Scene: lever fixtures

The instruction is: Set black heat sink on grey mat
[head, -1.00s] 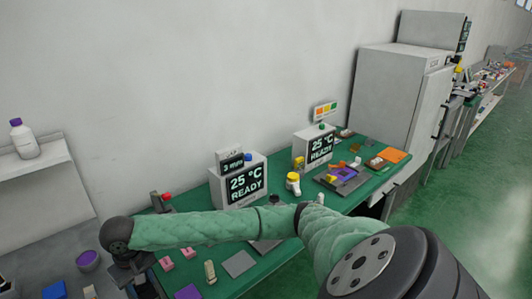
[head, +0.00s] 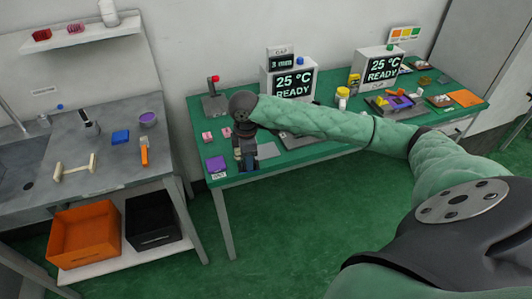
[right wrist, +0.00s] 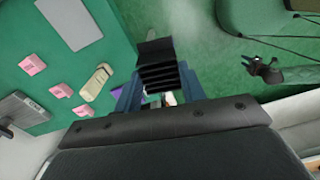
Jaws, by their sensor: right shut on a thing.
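The black heat sink (right wrist: 160,65), a block with several fins, is held between the blue-grey fingers of my right gripper (right wrist: 160,88) in the right wrist view. In the head view my right gripper (head: 246,160) points down over the left part of the green table and hides most of the heat sink. The grey mat (head: 268,152) lies flat on the table just right of the gripper, partly hidden by my arm. It also shows bare in the right wrist view (right wrist: 70,22), apart from the heat sink. A dark shape, apparently my left gripper (right wrist: 263,70), is small at the right.
A red-knobbed lever fixture (head: 215,100) and a display box (head: 290,82) stand behind. A grey bench (head: 75,180) with bins stands left, across a gap.

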